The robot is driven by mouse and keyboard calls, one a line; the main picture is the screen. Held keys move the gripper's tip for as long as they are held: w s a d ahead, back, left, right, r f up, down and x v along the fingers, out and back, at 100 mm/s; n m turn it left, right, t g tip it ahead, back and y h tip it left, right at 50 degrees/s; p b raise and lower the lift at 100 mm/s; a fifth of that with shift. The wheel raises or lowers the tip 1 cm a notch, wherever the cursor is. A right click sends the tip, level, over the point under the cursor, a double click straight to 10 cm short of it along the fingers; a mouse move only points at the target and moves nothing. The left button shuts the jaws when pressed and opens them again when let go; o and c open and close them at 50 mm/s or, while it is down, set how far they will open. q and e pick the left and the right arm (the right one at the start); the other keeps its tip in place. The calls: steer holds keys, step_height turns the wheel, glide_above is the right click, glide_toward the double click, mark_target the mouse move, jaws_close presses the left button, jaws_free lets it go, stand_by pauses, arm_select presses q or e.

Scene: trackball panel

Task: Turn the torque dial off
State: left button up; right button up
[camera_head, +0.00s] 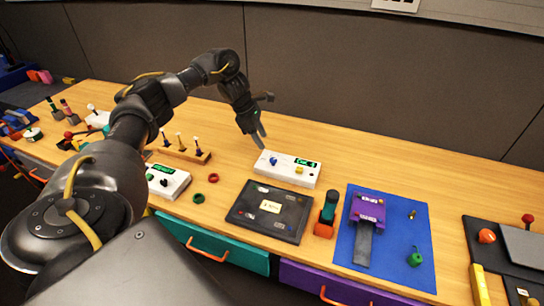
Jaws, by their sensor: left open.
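A white box (285,178) stands on the wooden bench with a blue knob (273,160), a yellow knob (299,170) and a lit green display (306,162). A second white box (176,188) further left has a green display (163,169) and a dark knob (164,182). The lettering is too small to tell which is the torque dial. My left gripper (260,140) is open, pointing down just above and behind the blue knob, apart from it as far as I can see. My right gripper is out of view.
A black tray (243,219) lies in front. A green and orange holder (326,215) and a blue mat (411,271) with a purple device (368,208) are to the right. A wooden rack of small levers (185,155) is left. The bench behind the white box is clear.

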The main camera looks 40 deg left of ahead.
mark_target(273, 159)
arm_select(q)
steer(key=p+x, duration=0.1)
steer(key=x, duration=0.7)
steer(key=shift+w+f+p, duration=0.15)
steer(key=shift+f+p, duration=0.1)
steer(key=shift+p, duration=0.15)
steer(key=shift+w+d+f, duration=0.1)
steer(key=shift+f, duration=0.3)
steer(key=c, duration=1)
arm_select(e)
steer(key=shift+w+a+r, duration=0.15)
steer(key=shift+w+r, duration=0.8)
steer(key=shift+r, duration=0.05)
